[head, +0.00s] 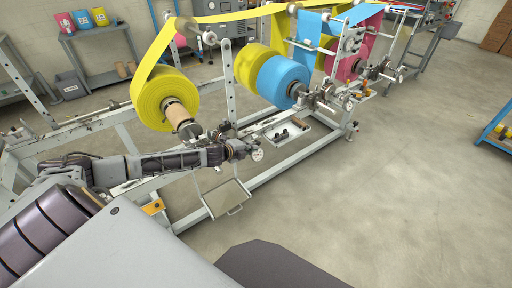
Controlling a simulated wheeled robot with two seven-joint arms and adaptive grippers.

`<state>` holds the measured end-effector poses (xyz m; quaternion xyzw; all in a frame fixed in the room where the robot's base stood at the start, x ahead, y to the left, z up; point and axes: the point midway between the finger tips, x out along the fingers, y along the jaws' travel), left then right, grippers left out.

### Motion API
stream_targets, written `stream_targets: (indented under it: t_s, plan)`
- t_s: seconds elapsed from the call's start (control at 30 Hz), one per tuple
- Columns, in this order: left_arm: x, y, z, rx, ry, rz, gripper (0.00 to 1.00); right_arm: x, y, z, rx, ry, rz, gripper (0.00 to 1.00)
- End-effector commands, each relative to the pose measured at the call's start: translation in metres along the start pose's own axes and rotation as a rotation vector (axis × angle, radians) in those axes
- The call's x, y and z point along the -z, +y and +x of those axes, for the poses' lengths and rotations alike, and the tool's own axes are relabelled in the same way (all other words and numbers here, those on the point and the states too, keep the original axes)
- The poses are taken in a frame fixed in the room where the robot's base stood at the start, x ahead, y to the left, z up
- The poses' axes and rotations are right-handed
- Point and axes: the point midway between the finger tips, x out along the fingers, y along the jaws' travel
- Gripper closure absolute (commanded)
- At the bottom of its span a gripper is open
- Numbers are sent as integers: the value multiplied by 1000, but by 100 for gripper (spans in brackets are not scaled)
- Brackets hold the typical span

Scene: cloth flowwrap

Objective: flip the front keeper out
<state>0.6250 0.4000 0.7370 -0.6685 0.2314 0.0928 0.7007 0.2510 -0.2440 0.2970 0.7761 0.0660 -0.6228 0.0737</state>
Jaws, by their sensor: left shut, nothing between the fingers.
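The front station holds the nearest yellow film roll (150,98), with a brown core (180,114) on a metal spindle that points toward my gripper. The front keeper is probably among the small metal parts at this spindle's near end, but I cannot make out its position. My left arm reaches in from the left, and my left gripper (225,129) is shut and empty beside the spindle end. Whether it touches the keeper cannot be told. A round white dial (258,155) sits just right of the gripper. My right gripper is not in view.
The grey machine frame (283,184) runs from lower left to upper right. Further along it hang a blue roll (280,78) and a pink roll (349,68). A flat grey panel (226,197) hangs below the gripper.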

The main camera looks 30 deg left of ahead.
Motion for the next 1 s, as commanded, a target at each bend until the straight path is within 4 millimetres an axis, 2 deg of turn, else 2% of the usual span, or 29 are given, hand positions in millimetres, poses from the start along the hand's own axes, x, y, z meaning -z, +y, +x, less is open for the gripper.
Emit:
stream_targets:
  t_s: [0.6, 1.0]
  plan:
    - [0, 1, 31, -1, -1, -1, 100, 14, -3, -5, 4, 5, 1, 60]
    - [0, 1, 38, -2, 0, 1, 100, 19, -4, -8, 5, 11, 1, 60]
